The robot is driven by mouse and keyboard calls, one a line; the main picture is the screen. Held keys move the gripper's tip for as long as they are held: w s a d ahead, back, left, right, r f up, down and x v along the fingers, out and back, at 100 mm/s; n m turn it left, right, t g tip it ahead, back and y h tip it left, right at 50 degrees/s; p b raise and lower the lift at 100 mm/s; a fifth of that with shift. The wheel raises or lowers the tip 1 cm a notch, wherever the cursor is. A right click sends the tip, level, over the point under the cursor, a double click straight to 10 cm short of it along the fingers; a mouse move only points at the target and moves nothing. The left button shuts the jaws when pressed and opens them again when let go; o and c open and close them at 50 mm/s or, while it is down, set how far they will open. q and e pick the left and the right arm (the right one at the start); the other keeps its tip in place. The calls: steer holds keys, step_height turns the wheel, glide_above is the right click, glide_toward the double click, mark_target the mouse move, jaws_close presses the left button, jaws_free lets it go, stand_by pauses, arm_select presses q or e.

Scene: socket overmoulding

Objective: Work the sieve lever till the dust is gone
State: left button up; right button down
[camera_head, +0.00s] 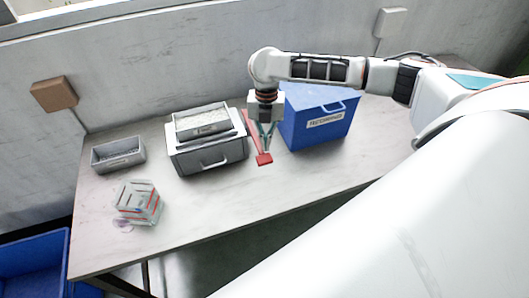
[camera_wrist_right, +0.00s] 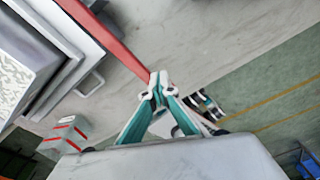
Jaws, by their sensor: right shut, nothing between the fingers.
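The sieve is a grey box (camera_head: 208,158) on the table, with a grey tray (camera_head: 201,133) of pale grains on top. I cannot tell dust from grains at this size. The red sieve lever (camera_head: 264,159) sticks out at the box's right side, its wide end toward the table front. In the right wrist view the lever (camera_wrist_right: 108,38) runs from the top down to the fingertips. My right gripper (camera_head: 265,149) points down at the lever's end, shut, with nothing between its fingers (camera_wrist_right: 157,83). I cannot tell whether the fingertips touch the lever. My left gripper is out of view.
A blue lidded box (camera_head: 318,124) with a label stands close to the right of the gripper. A small grey bin (camera_head: 118,154) and a clear block with red stripes (camera_head: 138,203) are at the left. The table's front middle (camera_head: 220,210) is clear.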

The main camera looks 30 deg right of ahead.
step_height(320, 180, up, 12)
steer(key=shift+w+d, duration=0.35)
steer(key=shift+w, duration=0.1)
steer(key=shift+f, duration=0.1)
stand_by(1.1)
steer(key=s+m, duration=0.1)
steer(key=m, duration=1.1)
steer(key=s+a+f+m, duration=0.1)
steer(key=m, duration=1.1)
steer(key=a+m, duration=0.1)
steer(key=m, duration=1.1)
steer(key=shift+s+a+f, duration=0.15)
steer(key=shift+s+f, duration=0.15)
steer(key=shift+s, duration=0.1)
